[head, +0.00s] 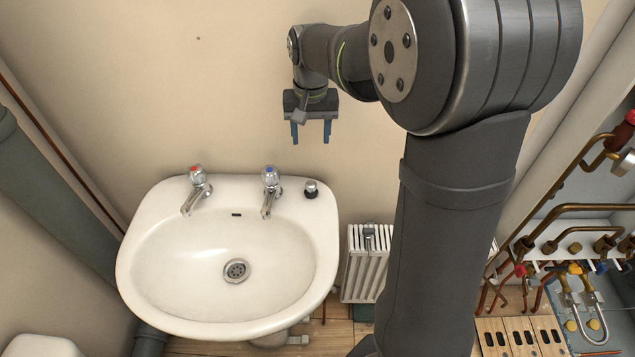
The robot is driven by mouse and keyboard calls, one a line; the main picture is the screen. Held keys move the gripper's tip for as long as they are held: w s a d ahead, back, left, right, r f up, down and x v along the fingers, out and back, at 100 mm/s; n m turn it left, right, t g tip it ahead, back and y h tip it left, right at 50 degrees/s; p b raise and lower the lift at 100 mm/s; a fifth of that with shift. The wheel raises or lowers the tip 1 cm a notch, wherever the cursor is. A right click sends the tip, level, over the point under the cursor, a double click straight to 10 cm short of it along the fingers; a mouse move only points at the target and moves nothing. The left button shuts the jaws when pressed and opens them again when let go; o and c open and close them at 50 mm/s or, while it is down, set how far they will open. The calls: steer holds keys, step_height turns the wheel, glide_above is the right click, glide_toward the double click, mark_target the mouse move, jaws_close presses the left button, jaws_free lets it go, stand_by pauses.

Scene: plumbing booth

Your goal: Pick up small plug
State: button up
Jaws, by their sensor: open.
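A small plug (311,189), black with a shiny metal top, sits on the back right corner of the white sink's rim (325,235). My gripper (311,138) is above the plug, close to the wall, with its two blue fingers pointing down. The fingers are apart and nothing is between them. In the picture there is a clear gap between the fingertips and the plug. How far the gripper is from the plug in depth is hard to tell from this one view.
A red-marked tap (196,190) and a blue-marked tap (270,190) stand on the sink's back rim, the blue one just left of the plug. A white radiator (364,262) is right of the sink. Copper pipes (575,208) fill the right side. The basin is empty around its drain (236,270).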

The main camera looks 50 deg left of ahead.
steer(key=d+n, duration=0.1)
steer(key=n, duration=0.4)
steer(key=n+y, duration=0.1)
steer(key=n, duration=0.2)
glide_above(311, 183)
steer(key=f, duration=1.2)
steer(key=shift+s+d+f, duration=0.25)
steer(key=shift+d, duration=0.1)
steer(key=shift+y, duration=0.3)
steer(key=shift+w+a+f, duration=0.15)
steer(key=shift+a+f, duration=0.05)
steer(key=shift+f, duration=1.1)
steer(key=shift+w+a+f, duration=0.1)
steer(key=shift+a+f, duration=0.05)
steer(key=shift+f, duration=1.15)
steer(key=c, duration=1.1)
